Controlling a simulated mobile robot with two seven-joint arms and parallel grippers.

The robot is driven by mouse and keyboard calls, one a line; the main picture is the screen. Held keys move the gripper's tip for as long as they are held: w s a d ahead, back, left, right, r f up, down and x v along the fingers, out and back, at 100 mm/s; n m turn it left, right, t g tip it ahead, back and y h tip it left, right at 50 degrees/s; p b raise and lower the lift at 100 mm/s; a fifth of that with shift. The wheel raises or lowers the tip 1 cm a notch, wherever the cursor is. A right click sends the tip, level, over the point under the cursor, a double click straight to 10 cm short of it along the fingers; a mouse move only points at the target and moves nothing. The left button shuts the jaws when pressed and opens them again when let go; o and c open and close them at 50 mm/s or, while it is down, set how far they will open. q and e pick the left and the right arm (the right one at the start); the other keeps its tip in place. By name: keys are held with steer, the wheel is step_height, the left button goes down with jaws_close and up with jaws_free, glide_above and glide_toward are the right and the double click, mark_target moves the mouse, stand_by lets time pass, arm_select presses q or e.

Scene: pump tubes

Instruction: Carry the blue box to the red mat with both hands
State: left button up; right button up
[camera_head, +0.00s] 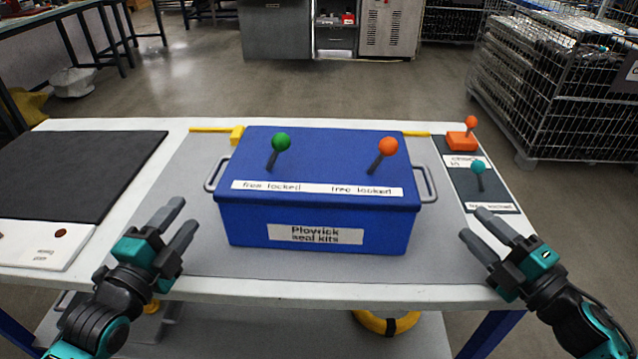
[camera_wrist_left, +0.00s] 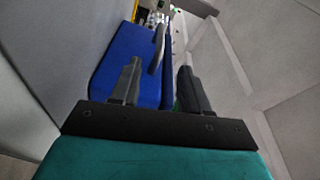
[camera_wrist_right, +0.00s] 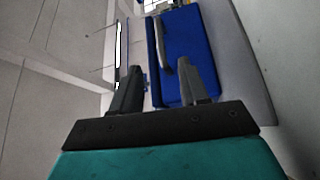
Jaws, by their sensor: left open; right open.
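The blue box (camera_head: 316,215) sits upright on the grey middle of the white table, with a label on its front. A grey handle sticks out on each side: the left handle (camera_head: 214,174) and the right handle (camera_head: 427,184). My left gripper (camera_head: 185,217) is open and empty, in front and left of the box. In the left wrist view the left handle (camera_wrist_left: 157,50) lies beyond its fingers. My right gripper (camera_head: 473,223) is open and empty, in front and right of the box. The right handle (camera_wrist_right: 161,51) shows beyond its fingers. No red mat shows in any view.
Green (camera_head: 281,142) and orange (camera_head: 387,147) knobbed levers stand on the lid. A dark mat (camera_head: 75,170) and white panel (camera_head: 45,245) lie left. More levers, an orange one (camera_head: 466,138) and a teal one (camera_head: 479,172), stand right. A mesh cage (camera_head: 560,90) is behind right.

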mark_target(215, 171)
arm_select(q)
steer(key=w, duration=0.4)
steer(key=w+d, duration=0.1)
steer(key=w, duration=0.3)
steer(key=w+d, duration=0.1)
steer(key=w, duration=0.3)
steer(key=shift+w+d+r, duration=0.2)
steer(key=shift+w, duration=0.15)
arm_select(e)
steer(key=x, duration=1.3)
steer(key=shift+f, duration=0.1)
arm_select(q)
jaws_close()
arm_select(e)
jaws_close()
arm_select(q)
steer(key=shift+r, duration=0.1)
steer(key=shift+r, duration=0.3)
arm_select(e)
steer(key=shift+r, duration=0.25)
